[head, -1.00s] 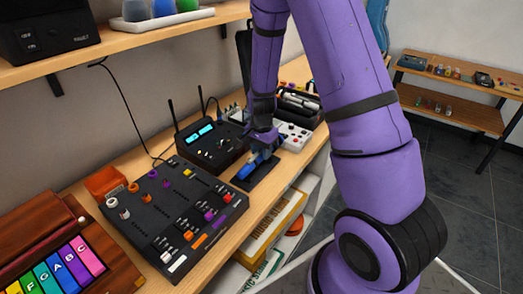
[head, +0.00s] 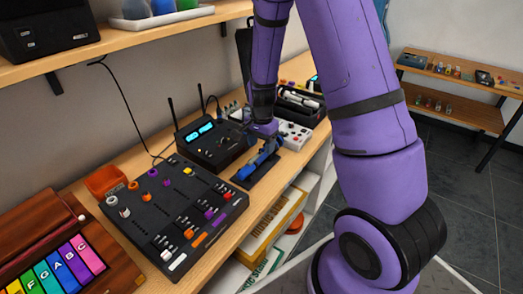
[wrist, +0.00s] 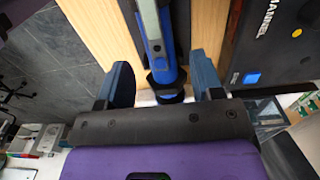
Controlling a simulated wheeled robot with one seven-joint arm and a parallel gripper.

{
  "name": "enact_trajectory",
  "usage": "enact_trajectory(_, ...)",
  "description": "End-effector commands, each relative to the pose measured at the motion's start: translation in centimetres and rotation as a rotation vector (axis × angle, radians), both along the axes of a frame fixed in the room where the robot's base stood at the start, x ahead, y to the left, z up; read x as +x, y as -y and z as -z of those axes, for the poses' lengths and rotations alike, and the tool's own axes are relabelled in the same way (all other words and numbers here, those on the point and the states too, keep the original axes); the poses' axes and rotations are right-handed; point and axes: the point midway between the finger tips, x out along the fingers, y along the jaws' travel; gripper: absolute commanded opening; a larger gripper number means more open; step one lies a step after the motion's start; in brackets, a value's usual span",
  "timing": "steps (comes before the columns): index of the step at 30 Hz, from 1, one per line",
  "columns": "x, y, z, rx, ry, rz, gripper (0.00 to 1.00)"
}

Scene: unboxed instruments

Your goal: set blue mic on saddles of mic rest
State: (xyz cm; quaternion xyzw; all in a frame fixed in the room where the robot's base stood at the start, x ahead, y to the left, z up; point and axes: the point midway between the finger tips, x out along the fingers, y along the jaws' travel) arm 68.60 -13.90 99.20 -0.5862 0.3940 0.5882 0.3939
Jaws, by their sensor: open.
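The blue mic (wrist: 168,62) runs lengthwise between the spread fingers of my gripper (wrist: 163,82) in the wrist view, with a gap on both sides. Its dark end is near the gripper's palm. In the head view the blue mic (head: 246,171) shows just below my gripper (head: 266,150), over the dark mic rest (head: 264,174) near the table's front edge. My gripper is open. The saddles are mostly hidden by the mic and fingers, so I cannot tell exactly how the mic sits on them.
A black receiver (head: 208,140) with antennas stands left of the rest. A black mixer (head: 175,210) lies nearer, and a white box with buttons (head: 294,134) stands behind. A shelf (head: 130,45) overhangs the table's back.

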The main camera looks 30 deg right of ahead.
Motion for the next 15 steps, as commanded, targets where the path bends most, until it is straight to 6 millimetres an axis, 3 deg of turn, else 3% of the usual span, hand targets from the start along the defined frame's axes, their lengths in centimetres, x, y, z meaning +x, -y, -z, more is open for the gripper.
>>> enact_trajectory(9, 0.1, 0.0, -6.5, 0.000, 0.005, -0.001, 0.60)
enact_trajectory(15, 0.1, 0.0, -9.1, 0.000, 0.003, -0.002, 0.60)
